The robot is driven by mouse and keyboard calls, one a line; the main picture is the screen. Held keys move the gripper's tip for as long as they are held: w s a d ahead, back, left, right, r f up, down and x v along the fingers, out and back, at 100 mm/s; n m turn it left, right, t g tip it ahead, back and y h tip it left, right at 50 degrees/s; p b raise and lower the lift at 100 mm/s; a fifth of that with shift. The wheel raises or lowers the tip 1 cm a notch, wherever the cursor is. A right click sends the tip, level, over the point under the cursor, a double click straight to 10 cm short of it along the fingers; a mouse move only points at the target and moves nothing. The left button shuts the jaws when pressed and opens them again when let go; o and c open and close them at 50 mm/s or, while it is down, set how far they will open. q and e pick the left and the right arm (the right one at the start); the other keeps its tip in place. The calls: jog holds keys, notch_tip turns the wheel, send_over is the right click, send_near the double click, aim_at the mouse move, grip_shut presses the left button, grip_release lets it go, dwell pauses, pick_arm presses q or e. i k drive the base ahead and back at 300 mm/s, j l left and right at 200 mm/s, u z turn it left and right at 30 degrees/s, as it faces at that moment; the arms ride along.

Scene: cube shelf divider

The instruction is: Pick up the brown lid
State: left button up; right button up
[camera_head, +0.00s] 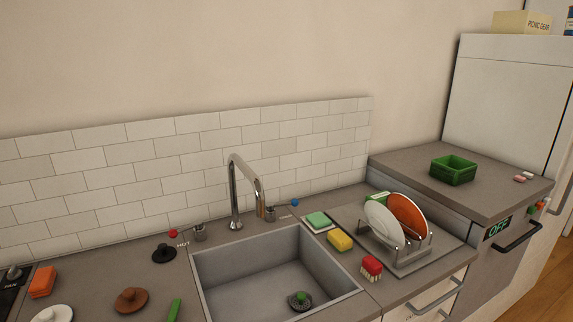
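The brown lid (131,300) is a round disc with a small raised knob. It lies on the grey counter left of the sink, near the bottom edge of the head view. A white lid-like piece (53,314) sits to its left, partly cut off by the frame edge. A black lid-like piece (164,253) lies behind it and to the right. Neither of my grippers is in view.
An orange block (43,282) and a green item (174,310) flank the brown lid. The sink (240,280) with a faucet (233,190) is to the right. A dish rack (402,257) with plates, a yellow sponge (340,239) and a red brush (371,268) stand beyond it.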

aim_at(131, 300)
jog(key=u, duration=1.25)
